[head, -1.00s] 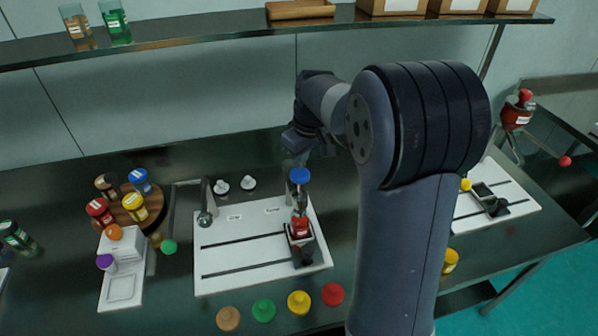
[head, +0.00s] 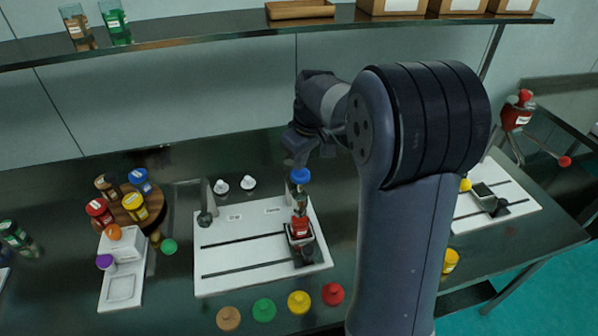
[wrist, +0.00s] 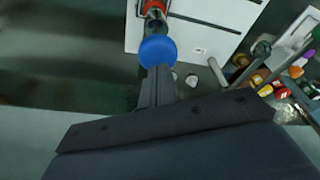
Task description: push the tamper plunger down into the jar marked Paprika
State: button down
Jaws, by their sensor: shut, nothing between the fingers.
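The tamper plunger has a round blue knob (head: 300,175) on a dark, narrow shaft. It stands upright over a red jar (head: 300,228) with a white label too small to read. The jar sits in a dark holder at the right of the white board. My gripper (head: 299,162) is shut and empty, pointing down just above the knob. In the wrist view, the shut fingers (wrist: 158,78) end at the edge of the blue knob (wrist: 157,50). I cannot tell whether they touch it. The jar's lower part is partly hidden there.
Coloured lids, including a red one (head: 333,294), lie along the front edge. A wooden turntable (head: 127,215) with several jars is at the left, beside a white stand (head: 118,290). A shelf (head: 200,38) runs overhead. My arm covers the right middle.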

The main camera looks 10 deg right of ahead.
aim_at(302, 174)
jog(key=shift+f, duration=0.15)
jog(key=shift+f+b, duration=2.3)
jog(key=shift+f, duration=0.9)
jog(key=shift+r, duration=0.1)
notch_tip(302, 174, up, 11)
jog(key=p, duration=0.9)
jog(key=shift+s, duration=0.1)
